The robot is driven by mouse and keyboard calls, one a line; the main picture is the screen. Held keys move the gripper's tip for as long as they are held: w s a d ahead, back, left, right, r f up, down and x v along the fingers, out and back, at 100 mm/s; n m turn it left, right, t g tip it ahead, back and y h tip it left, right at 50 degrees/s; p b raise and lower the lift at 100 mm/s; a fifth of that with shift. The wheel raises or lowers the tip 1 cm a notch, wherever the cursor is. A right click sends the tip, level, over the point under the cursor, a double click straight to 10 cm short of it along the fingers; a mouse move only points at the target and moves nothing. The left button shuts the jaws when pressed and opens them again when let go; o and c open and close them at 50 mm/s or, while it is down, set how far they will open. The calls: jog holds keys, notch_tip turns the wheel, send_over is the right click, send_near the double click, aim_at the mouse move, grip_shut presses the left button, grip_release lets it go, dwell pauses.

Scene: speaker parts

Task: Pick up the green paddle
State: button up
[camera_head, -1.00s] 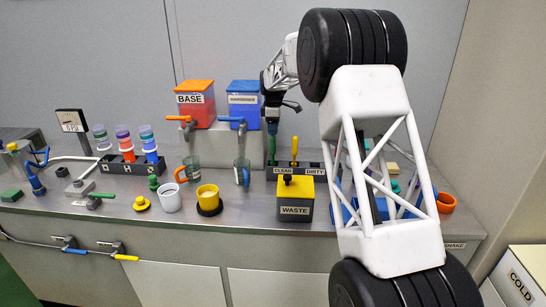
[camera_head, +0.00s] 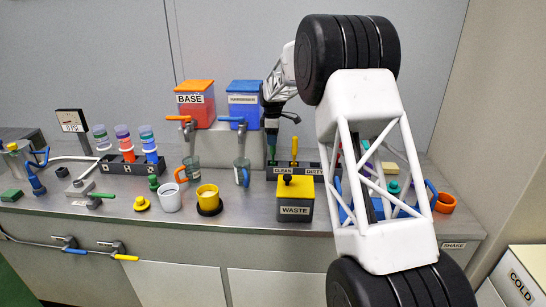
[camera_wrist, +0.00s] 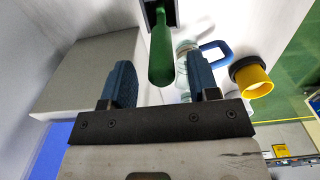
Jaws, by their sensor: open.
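The green paddle (camera_wrist: 162,50) stands in the dark slot of a holder in the wrist view, its handle toward me. The handle end lies between the two blue fingers of my gripper (camera_wrist: 162,80), with a visible space on each side. The fingers are open. In the head view the green paddle (camera_head: 272,148) stands upright at the CLEAN side of the holder (camera_head: 283,171), and my gripper (camera_head: 273,112) is right above it, pointing down. The fingertips are too small there to tell contact.
A yellow-handled paddle (camera_head: 294,148) stands just right of the green one. The WASTE box (camera_head: 295,210) is in front. The BASE tank (camera_head: 195,108) and blue tank (camera_head: 243,102) stand behind left. A glass cup with a blue handle (camera_head: 242,173) is left of the holder.

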aim_at(273, 157)
jog(key=shift+s+f, duration=0.1)
jog(key=shift+f, duration=1.55)
jog(key=c, duration=1)
